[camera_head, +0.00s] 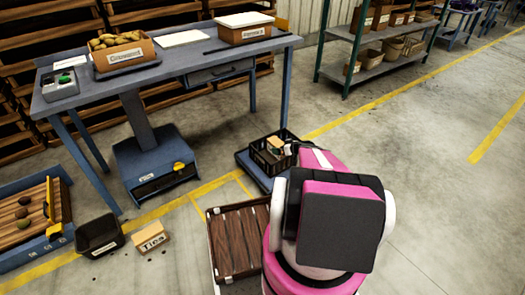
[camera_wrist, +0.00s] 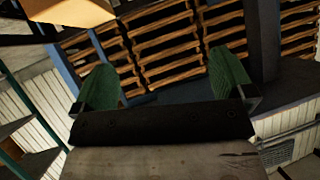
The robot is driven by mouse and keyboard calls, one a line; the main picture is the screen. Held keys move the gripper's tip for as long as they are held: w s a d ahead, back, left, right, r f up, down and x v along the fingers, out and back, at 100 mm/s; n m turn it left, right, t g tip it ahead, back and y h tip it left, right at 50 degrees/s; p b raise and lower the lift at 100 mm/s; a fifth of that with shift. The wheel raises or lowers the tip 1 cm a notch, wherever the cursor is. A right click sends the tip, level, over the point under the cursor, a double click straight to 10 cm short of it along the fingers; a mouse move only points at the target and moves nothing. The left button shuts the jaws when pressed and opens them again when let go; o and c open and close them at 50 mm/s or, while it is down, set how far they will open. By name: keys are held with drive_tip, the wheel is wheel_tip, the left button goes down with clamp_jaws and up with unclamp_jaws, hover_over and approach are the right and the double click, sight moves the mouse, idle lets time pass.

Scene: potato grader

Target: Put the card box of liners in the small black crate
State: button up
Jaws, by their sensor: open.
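A card box with a pale top (camera_head: 243,28) stands at the back right of the blue table; its front label is too small to read. A smaller card box (camera_head: 151,238) with a label like "Ties" sits on the floor. Next to it, on its left, is a small black crate (camera_head: 99,236) with a white label, seemingly empty. My gripper (camera_wrist: 165,85) is open in the wrist view, its green fingers apart with nothing between them. A tan card surface (camera_wrist: 70,12) shows at that view's upper left; I cannot tell which box it is. The head view does not clearly show my fingers.
The table (camera_head: 180,68) also holds a box of potatoes (camera_head: 122,52) and a grey tray (camera_head: 60,84). A black slatted crate (camera_head: 262,160) with small items stands on a low platform beside my arm. A wooden-slatted crate (camera_head: 237,243) is in front.

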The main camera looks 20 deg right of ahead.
drive_tip(key=s+a+r+g, duration=0.55)
drive_tip(key=a+r, duration=0.25)
drive_tip(key=a, duration=0.4)
drive_tip(key=s+a+r+m+g+h, duration=0.2)
drive_tip(key=s+a+r+h, duration=0.1)
drive_tip(key=s+r, duration=0.3)
drive_tip(key=s+a+r+m+g+h, duration=0.2)
drive_tip(key=s+a+r+h, duration=0.1)
drive_tip(key=s+a+r, duration=0.2)
drive_tip(key=s+r, duration=0.2)
drive_tip(key=s, duration=0.1)
drive_tip(key=shift+s+m+g+h, duration=0.3)
drive_tip(key=shift+g+h, duration=0.05)
drive_tip(key=shift+h, duration=0.05)
drive_tip(key=shift+d, duration=0.15)
